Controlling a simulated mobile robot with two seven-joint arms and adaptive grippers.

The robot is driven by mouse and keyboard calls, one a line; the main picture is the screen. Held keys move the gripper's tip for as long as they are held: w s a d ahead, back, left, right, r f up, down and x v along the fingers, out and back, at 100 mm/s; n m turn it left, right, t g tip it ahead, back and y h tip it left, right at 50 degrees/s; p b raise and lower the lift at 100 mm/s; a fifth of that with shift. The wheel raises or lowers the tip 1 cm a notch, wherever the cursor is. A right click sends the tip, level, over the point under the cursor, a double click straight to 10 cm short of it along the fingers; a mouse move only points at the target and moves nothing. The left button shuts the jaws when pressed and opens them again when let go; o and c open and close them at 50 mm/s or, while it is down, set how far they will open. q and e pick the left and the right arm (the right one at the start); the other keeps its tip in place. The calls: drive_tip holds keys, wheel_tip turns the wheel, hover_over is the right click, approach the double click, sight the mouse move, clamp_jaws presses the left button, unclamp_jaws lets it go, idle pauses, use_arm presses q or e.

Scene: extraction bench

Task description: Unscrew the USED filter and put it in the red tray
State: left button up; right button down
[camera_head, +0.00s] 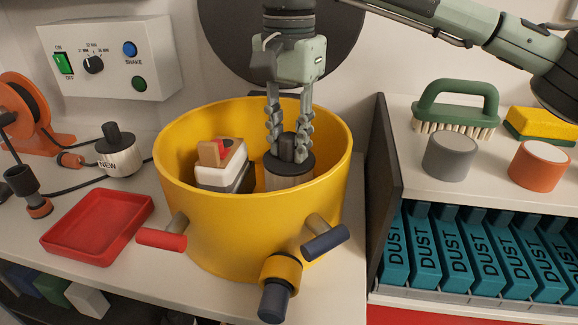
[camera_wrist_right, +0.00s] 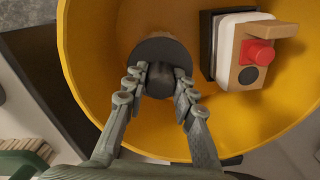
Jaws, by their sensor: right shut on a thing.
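The used filter (camera_head: 289,172) stands upright inside the yellow drum, a pale cylinder with a dark cap and knob. Its label is not visible. My right gripper (camera_head: 289,150) reaches down into the drum from above, its fingers shut on the filter's knob. The right wrist view shows the dark cap (camera_wrist_right: 160,56) and the knob between the fingertips (camera_wrist_right: 159,85). The red tray (camera_head: 98,226) lies empty on the bench, left of the drum. My left gripper is not in view.
The yellow drum (camera_head: 250,225) has a high rim and handles jutting forward. A white block with a tan top and red button (camera_head: 222,170) sits inside it, left of the filter. A filter marked NEW (camera_head: 120,158) stands behind the tray. A dark panel (camera_head: 384,190) stands right of the drum.

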drive_tip(key=n, duration=0.3)
drive_tip(key=shift+n, duration=0.4)
drive_tip(key=n+p, duration=0.1)
drive_tip(key=n, duration=0.7)
drive_tip(key=shift+n, duration=0.4)
drive_tip(key=n, duration=0.4)
drive_tip(key=c, duration=1.2)
unclamp_jaws()
